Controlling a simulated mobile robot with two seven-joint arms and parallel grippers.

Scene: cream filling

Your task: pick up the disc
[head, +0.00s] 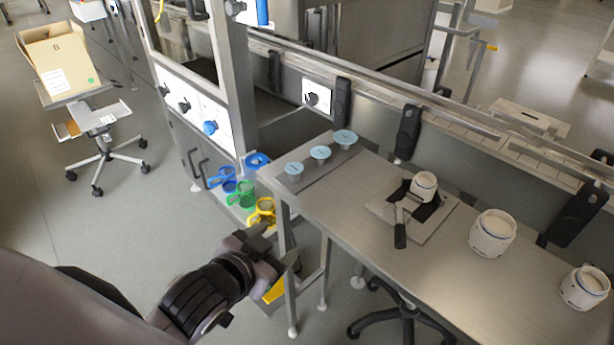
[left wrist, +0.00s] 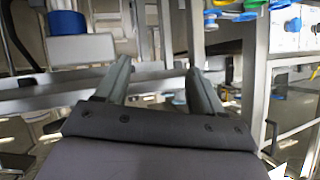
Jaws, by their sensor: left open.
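Three light blue discs sit in a slanting row on a dark flat plate (head: 318,172) at the left end of the steel table: a near disc (head: 294,169), a middle disc (head: 320,152) and a far disc (head: 345,137). I cannot tell which one the task means. My left gripper (head: 281,245) is open and empty, in front of the table's left end, apart from the discs. In the left wrist view my left gripper (left wrist: 158,75) shows two spread fingers with nothing between them. My right gripper is in neither view.
The steel table (head: 365,200) also bears a small white jar (head: 424,185) in a dark holder with a handle, and two larger white jars (head: 492,233) to the right. A rail runs behind the table.

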